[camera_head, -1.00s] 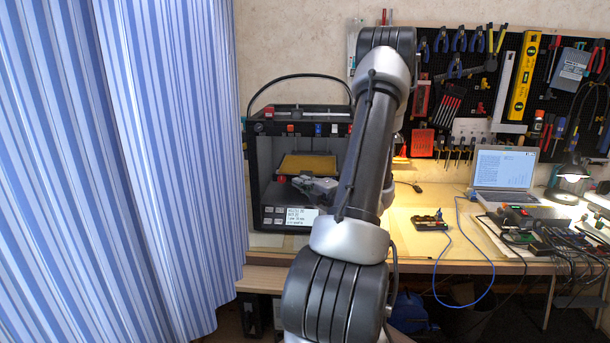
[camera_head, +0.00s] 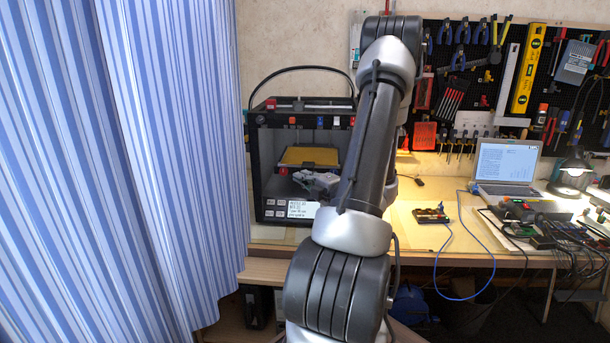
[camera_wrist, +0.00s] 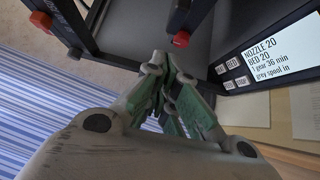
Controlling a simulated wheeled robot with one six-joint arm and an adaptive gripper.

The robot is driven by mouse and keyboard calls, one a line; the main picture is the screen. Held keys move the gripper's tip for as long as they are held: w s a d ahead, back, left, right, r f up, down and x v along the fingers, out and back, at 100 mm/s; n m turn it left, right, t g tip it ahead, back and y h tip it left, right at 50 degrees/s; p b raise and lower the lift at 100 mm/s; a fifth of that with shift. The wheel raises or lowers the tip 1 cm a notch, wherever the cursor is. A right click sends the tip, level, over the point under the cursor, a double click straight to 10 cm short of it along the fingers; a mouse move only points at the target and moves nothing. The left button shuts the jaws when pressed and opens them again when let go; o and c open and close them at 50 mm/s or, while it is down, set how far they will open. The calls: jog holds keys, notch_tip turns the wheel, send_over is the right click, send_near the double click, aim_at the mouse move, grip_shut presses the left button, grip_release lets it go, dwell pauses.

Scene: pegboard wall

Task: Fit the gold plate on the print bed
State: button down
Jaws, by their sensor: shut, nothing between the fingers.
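The gold plate (camera_head: 310,157) lies roughly flat inside the open-fronted black 3D printer (camera_head: 257,165). The print bed beneath it is mostly hidden, and I cannot tell how squarely the plate sits on it. My gripper (camera_head: 300,179) is in front of the printer's opening, lower than the plate and apart from it. In the wrist view my gripper (camera_wrist: 166,62) is shut and empty, its fingers together beside the printer's dark frame. The plate does not show in the wrist view.
The printer's display (camera_wrist: 265,52) and buttons are close beside my fingers. A blue striped curtain (camera_head: 170,160) hangs at the left. A laptop (camera_head: 507,165), a lamp and cables occupy the bench's right. Tools hang on the pegboard (camera_head: 470,85).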

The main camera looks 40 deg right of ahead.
jog(key=s+a, duration=0.3)
jog(key=shift+a, duration=0.25)
dwell(0.6)
